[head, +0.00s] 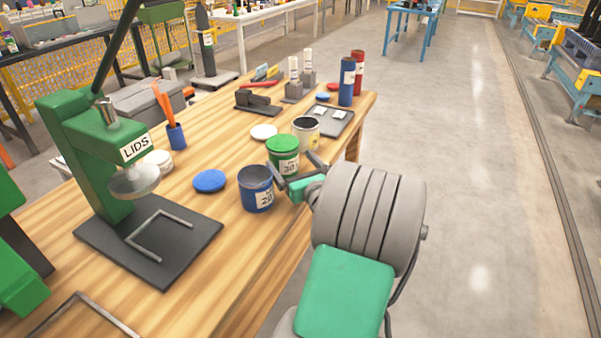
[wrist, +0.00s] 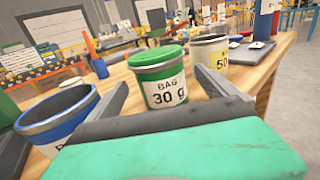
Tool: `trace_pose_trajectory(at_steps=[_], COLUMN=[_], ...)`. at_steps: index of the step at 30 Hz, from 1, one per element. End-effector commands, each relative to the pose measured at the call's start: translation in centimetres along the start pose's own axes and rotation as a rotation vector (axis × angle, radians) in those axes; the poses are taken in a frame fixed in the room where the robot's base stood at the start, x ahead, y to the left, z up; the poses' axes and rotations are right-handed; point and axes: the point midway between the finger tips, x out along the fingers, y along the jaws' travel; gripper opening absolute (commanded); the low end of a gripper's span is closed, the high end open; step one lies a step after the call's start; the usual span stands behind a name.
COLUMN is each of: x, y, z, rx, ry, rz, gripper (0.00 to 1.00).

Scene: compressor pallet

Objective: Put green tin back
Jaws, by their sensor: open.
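The green tin (head: 283,155) stands upright on the wooden table near its right edge, with its green lid on. In the wrist view the green tin (wrist: 160,80) shows a label reading "BAG 30 g". My gripper (head: 298,168) is open, with one finger on each side of the view of the tin; the fingers (wrist: 160,92) point towards it. Whether they touch it I cannot tell. An open blue tin (head: 256,188) stands just in front and to the left, close to my gripper. A cream tin (head: 306,133) stands behind the green one.
A blue lid (head: 209,181) and a white lid (head: 264,132) lie on the table (head: 240,235). A green press marked LIDS (head: 90,150) stands at the left. A grey tray (head: 333,119) and blue and red cylinders (head: 347,82) stand farther back. The floor at the right is clear.

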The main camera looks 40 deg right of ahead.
Motion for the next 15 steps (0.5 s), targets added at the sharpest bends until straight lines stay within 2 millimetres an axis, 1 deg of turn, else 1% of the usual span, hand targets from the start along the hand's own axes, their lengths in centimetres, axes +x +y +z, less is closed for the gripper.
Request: trace_pose_trajectory(at_steps=[1, 3, 7, 10, 12, 15], x=[-1.5, -3.4, -6.3, -7.6, -8.1, -8.3], y=[-0.2, -0.2, -0.2, -0.1, 0.0, 0.0], z=[0.1, 0.1, 0.1, 0.1, 0.0, 0.1], rx=[0.002, 0.003, 0.002, 0.002, 0.001, 0.000], ry=[-0.001, 0.000, -0.001, 0.000, 0.000, -0.002], rz=[-0.008, -0.008, -0.006, -0.005, -0.002, 0.000], gripper=[0.97, 0.97, 0.97, 0.97, 0.97, 0.97])
